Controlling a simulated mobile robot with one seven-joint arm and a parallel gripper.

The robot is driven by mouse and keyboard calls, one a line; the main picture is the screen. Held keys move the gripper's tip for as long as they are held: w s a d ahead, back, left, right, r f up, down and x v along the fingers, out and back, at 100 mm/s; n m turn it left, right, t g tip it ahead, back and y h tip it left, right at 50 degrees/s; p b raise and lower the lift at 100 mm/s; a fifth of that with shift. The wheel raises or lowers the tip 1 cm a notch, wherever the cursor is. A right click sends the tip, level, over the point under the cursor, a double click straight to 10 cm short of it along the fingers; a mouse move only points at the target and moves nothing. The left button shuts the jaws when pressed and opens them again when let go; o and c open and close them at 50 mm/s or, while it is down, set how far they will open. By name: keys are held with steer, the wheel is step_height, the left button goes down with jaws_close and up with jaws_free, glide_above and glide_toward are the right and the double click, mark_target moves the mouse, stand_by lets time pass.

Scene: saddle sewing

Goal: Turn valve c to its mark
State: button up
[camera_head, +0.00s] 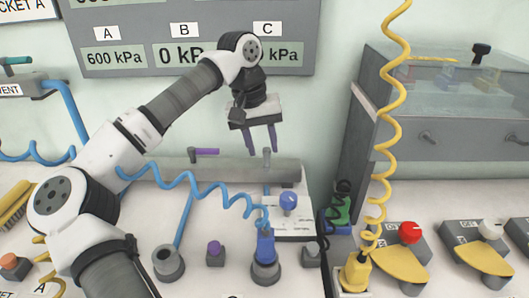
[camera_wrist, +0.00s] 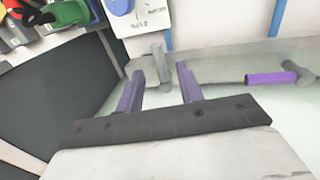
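My gripper (camera_head: 261,149) hangs at the wall pipe below the pressure panel, its two purple fingers apart and pointing down. A grey valve (camera_head: 267,160) sits on the right part of the pipe, just below the fingertips. In the wrist view this grey valve (camera_wrist: 160,64) shows beyond and between the fingers (camera_wrist: 158,85); nothing is clearly gripped. Its place under display C suggests valve c, but I see no letter or mark on it. A second valve with a purple handle (camera_head: 205,152) is to the left, its handle lying sideways; it also shows in the wrist view (camera_wrist: 272,79).
The pressure panel (camera_head: 135,58) reads 600 kPa at A and 0 at B; my arm hides C's number. A blue knob (camera_head: 288,203) and blue coiled hose (camera_head: 190,184) are below. A yellow coiled hose (camera_head: 391,100) and grey cabinet (camera_head: 440,120) stand right.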

mark_target(266, 160)
steer(key=shift+d+f, duration=0.2)
steer(key=shift+f, duration=0.6)
steer(key=shift+d+f, duration=0.15)
steer(key=shift+f, duration=0.65)
jaws_close()
